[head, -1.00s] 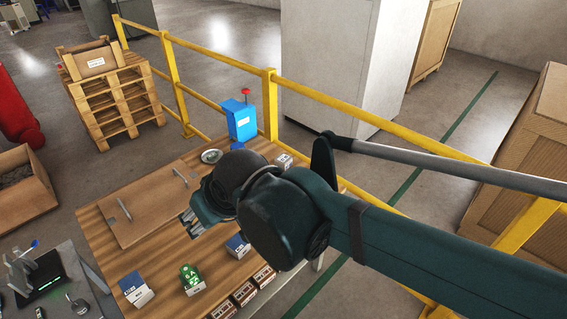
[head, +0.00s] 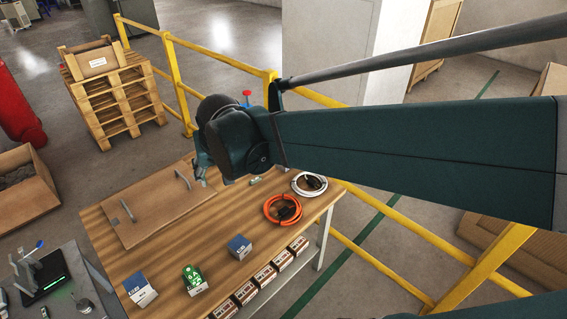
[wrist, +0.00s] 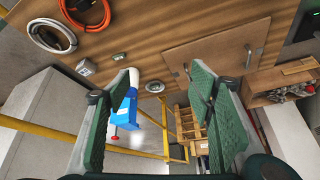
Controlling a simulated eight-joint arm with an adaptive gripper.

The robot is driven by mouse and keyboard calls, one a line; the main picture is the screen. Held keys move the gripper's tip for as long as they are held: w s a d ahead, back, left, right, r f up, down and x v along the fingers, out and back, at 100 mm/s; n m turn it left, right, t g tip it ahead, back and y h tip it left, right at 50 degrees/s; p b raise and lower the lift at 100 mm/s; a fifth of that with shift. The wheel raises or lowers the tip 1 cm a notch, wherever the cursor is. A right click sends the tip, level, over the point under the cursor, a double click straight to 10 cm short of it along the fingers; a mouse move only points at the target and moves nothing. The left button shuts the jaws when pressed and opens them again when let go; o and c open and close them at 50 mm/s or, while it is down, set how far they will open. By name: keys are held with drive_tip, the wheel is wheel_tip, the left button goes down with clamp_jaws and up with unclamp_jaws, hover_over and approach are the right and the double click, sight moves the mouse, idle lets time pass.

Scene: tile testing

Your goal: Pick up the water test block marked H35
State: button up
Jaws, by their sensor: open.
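No marking H35 is legible in any view. On the wooden table (head: 175,240), a blue-and-white block (head: 139,290) stands at the front left. A green block (head: 194,279) with white marks is beside it, and a blue block (head: 239,247) stands further right. A small pale block (wrist: 86,68) lies by the table edge in the wrist view; my arm hides it in the head view. My gripper (wrist: 165,80) is open and empty, above the back part of the table. In the head view its fingers (head: 202,172) are mostly hidden.
A blue box with a red knob (wrist: 124,108) is between the fingers' lines of sight. A flat board (head: 150,207) lies left. A yellow railing (head: 175,80) stands behind.

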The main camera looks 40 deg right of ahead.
drive_tip(key=w+d+f+m+g+h+p, duration=0.1)
drive_tip(key=w+d+f+m, duration=0.3)
drive_tip(key=d, duration=0.5)
drive_tip(key=w+d+f+m+g+h+p, duration=0.1)
drive_tip(key=w+d+f+m+p, duration=0.15)
drive_tip(key=w+d, duration=0.6)
drive_tip(key=d+f+m+g, duration=0.1)
drive_tip(key=d+f+m, duration=0.1)
drive_tip(key=d+f, duration=0.5)
drive_tip(key=d+f+m+g+p, duration=0.1)
drive_tip(key=d+f+m, duration=0.2)
drive_tip(key=d+f, duration=0.4)
drive_tip(key=d, duration=0.4)
drive_tip(key=shift+d+g, duration=0.3)
drive_tip(key=shift+g, duration=0.1)
drive_tip(key=shift+w, duration=0.1)
drive_tip(key=shift+x, duration=1.3)
drive_tip(key=shift+f, duration=0.1)
drive_tip(key=shift+b+x, duration=1)
drive_tip(key=shift+x, duration=1.55)
drive_tip(key=shift+d, duration=0.15)
